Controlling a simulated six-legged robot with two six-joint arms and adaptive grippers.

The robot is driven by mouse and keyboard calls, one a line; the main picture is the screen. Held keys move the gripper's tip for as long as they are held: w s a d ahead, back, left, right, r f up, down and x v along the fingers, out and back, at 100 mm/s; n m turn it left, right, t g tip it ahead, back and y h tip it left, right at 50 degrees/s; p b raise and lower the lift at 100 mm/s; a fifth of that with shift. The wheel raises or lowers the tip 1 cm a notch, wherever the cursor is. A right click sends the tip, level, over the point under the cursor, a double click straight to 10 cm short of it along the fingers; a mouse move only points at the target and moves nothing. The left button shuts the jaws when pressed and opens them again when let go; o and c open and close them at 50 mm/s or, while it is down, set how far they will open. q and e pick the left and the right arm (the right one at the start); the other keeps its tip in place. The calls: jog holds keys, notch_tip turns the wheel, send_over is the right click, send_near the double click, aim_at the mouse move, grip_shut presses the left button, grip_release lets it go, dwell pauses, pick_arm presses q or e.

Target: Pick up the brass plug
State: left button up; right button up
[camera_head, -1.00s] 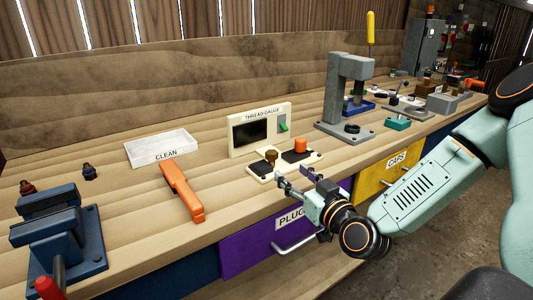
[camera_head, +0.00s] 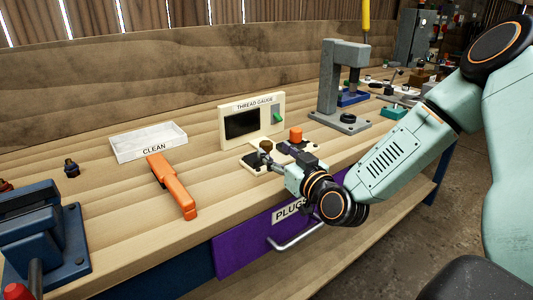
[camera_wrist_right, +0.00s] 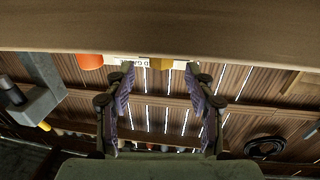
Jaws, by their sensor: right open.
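The brass plug (camera_head: 266,146) is a small dark brass-brown knob. It stands upright on the white base of the thread gauge, left of an orange plug. My right gripper (camera_head: 272,158) is open and empty, with its fingertips close to the brass plug on the near side. I cannot tell whether they touch it. My left gripper is not in view.
The thread gauge (camera_head: 252,118) stands behind the plugs, with the orange plug (camera_head: 296,134) close on the right. An orange tool (camera_head: 172,187) and a white CLEAN tray (camera_head: 148,143) lie to the left. A grey press (camera_head: 342,90) stands to the right. A purple drawer (camera_head: 240,246) is below.

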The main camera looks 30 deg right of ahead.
aim_at(269, 148)
jog(key=w, duration=0.1)
jog(key=w+b, duration=0.1)
jog(key=w, duration=0.1)
jog(key=shift+a+f, duration=0.15)
jog(key=shift+w, duration=0.3)
jog(key=shift+s, duration=0.2)
jog(key=shift+c, duration=0.6)
jog(key=shift+w, duration=0.2)
jog(key=c, duration=0.4)
jog(key=shift+s, duration=0.15)
jog(key=c, duration=0.5)
grip_shut()
